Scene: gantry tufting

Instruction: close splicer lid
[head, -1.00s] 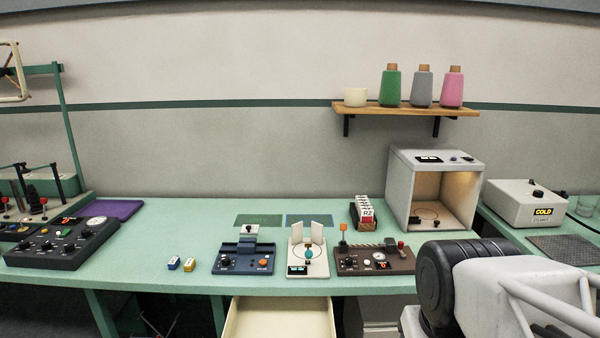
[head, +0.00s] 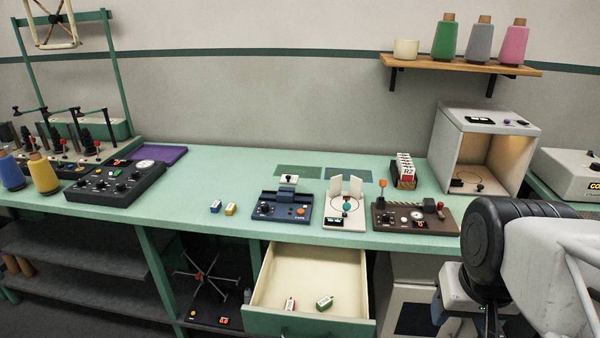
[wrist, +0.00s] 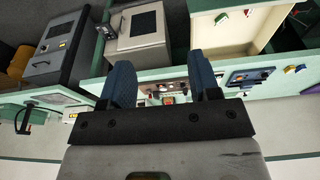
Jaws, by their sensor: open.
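A dark blue bench device (head: 283,208) with knobs stands at the middle of the bench front. A grey piece with a black knob (head: 289,180) stands up at its back; it looks like a raised lid, though I cannot be sure this is the splicer. A white device (head: 345,213) with two upright flaps stands right of it. In the wrist view, my gripper (wrist: 160,65) is open and empty, its two blue fingers wide apart. The blue device (wrist: 250,76) shows beyond the right finger, apart from it.
A brown device (head: 412,218) stands right of the white one. An open drawer (head: 312,262) with two small items juts out below the bench. Blue and yellow blocks (head: 230,208) lie left of the blue device. A black control panel (head: 115,185) sits further left.

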